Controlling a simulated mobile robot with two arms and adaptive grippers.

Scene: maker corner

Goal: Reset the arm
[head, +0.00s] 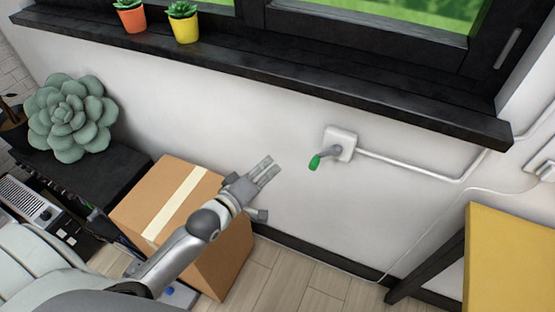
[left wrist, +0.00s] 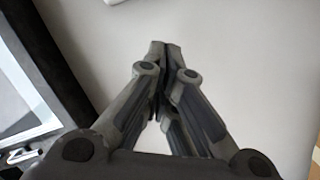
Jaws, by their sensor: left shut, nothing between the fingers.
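My left gripper (head: 266,168) reaches in from the lower left in the head view. It is shut and empty, above the cardboard box and in front of the white wall, apart from the wall fitting. In the left wrist view its fingers (left wrist: 165,50) meet at the tips with nothing between them. A white wall fitting with a grey lever and green handle end (head: 315,162) is to the right of the fingertips. My right gripper is not in view.
A cardboard box (head: 160,185) stands below my left arm. A black window sill (head: 270,84) holds small potted plants. A large succulent (head: 70,115) is at left, a yellow-topped table (head: 510,255) at right. A white pipe (head: 410,168) runs along the wall.

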